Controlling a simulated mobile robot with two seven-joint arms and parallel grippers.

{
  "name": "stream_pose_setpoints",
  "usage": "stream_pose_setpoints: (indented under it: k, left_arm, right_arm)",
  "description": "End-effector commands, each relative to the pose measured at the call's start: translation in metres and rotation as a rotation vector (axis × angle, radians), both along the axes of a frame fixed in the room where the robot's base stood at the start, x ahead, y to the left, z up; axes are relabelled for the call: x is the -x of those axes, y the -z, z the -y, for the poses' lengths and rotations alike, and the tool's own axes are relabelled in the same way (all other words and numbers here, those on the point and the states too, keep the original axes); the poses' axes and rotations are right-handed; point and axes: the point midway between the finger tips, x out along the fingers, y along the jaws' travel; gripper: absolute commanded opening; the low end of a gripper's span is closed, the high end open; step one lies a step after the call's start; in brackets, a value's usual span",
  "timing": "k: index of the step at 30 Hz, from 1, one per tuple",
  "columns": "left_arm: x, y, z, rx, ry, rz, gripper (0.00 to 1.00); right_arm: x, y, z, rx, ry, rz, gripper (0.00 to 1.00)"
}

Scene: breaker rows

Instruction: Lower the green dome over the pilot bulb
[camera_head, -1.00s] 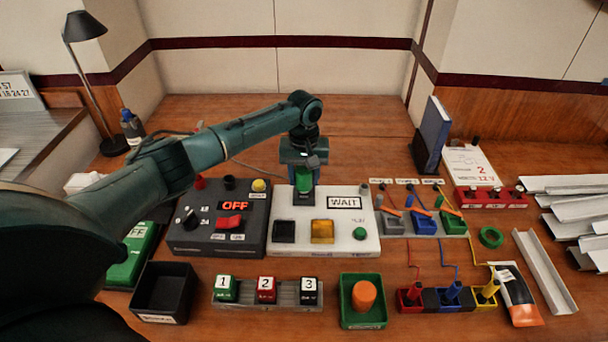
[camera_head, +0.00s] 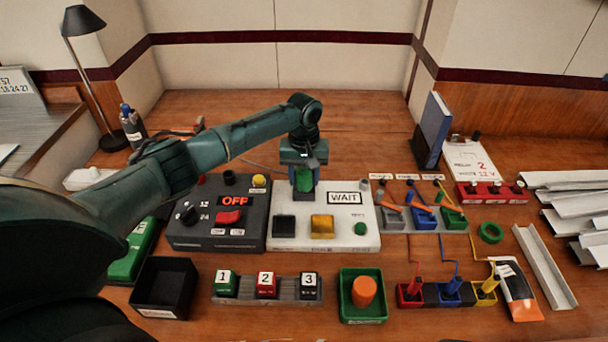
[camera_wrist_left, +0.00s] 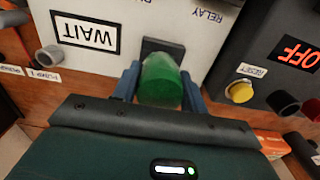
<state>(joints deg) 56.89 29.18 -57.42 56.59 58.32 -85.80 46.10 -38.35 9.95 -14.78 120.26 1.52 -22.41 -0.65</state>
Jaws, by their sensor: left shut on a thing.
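The green dome (camera_head: 304,181) is between the fingers of my left gripper (camera_head: 304,186), over the back left part of the white WAIT panel (camera_head: 345,228). In the left wrist view the dome (camera_wrist_left: 160,80) sits between the two blue fingers, which are shut on it. A dark square base (camera_wrist_left: 163,47) shows just beyond the dome on the panel. I see no pilot bulb; the dome and fingers may hide it. I cannot tell whether the dome touches the base. My right gripper is in neither view.
The dark OFF box (camera_head: 217,240) adjoins the white panel on the left. A yellow square button (camera_head: 322,226) and a green button (camera_head: 360,228) are on the panel's front part. Coloured switches (camera_head: 421,218) stand to the right. Numbered blocks (camera_head: 266,285) and a green tray (camera_head: 347,307) are in front.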

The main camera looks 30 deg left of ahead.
Motion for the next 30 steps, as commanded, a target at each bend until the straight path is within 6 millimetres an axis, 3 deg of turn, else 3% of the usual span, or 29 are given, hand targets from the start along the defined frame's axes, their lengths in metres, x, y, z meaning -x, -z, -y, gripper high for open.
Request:
stream_pose_setpoints:
  k: [22, 23, 30]
  left_arm:
    - [0.0000, 0.0098, 0.0005, 0.000, 0.001, -0.001, 0.22]
    - [0.0000, 0.0098, 0.0005, 0.000, 0.001, -0.001, 0.45]
    - [-0.0001, 0.0097, 0.0004, 0.000, 0.000, 0.000, 0.64]
  right_arm:
    - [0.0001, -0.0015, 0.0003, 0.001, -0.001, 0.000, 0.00]
    - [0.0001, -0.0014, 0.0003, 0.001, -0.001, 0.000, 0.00]
    - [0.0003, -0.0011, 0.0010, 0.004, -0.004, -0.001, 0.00]
